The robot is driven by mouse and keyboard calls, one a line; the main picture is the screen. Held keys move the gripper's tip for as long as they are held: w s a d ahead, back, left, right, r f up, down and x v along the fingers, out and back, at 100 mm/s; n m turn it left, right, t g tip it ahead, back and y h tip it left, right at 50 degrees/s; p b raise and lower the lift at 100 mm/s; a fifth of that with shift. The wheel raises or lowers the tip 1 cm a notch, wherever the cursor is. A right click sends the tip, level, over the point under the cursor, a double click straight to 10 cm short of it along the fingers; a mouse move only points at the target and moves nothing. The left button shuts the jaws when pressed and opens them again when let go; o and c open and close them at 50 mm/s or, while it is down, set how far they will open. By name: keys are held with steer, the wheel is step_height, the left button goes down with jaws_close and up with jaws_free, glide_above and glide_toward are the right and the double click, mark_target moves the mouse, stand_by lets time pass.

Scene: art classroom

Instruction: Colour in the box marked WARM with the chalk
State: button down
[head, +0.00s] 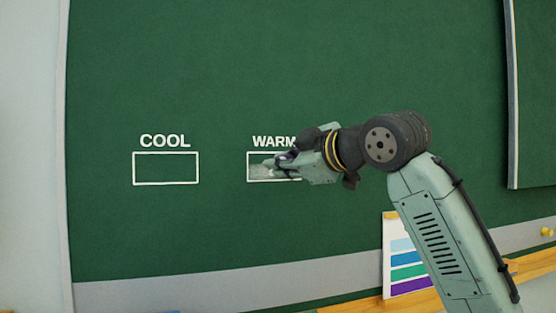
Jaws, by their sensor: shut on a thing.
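The green chalkboard (220,70) has two white outlined boxes drawn on it. The box marked WARM (249,172) is partly hidden behind my gripper, and the end of its label is covered. Pale chalk marks (262,169) show inside the visible left part of this box. The box marked COOL (166,168) stands to the left and is empty green inside. My gripper (282,166) is at the WARM box, shut on the chalk, which is mostly hidden by the fingers. I cannot tell from this view whether the chalk tip touches the board.
A card with coloured stripes (409,260) leans at the lower right on the wooden ledge (365,304). Small yellow objects (547,232) lie at the right edge. A second board panel (535,100) stands at the right. The board's left side is clear.

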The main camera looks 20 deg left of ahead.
steer(key=shift+d, duration=0.1)
steer(key=shift+w+d+p, duration=0.4)
steer(key=shift+d+p, duration=0.15)
steer(key=shift+d, duration=0.05)
steer(key=shift+w+d+p, duration=0.55)
steer(key=shift+d+p, duration=0.05)
steer(key=shift+w+d+r, duration=0.1)
steer(key=shift+w+d+p, duration=0.4)
steer(key=shift+d+p, duration=0.1)
steer(key=shift+d, duration=0.2)
steer(key=shift+w+d, duration=0.1)
steer(key=shift+d, duration=0.05)
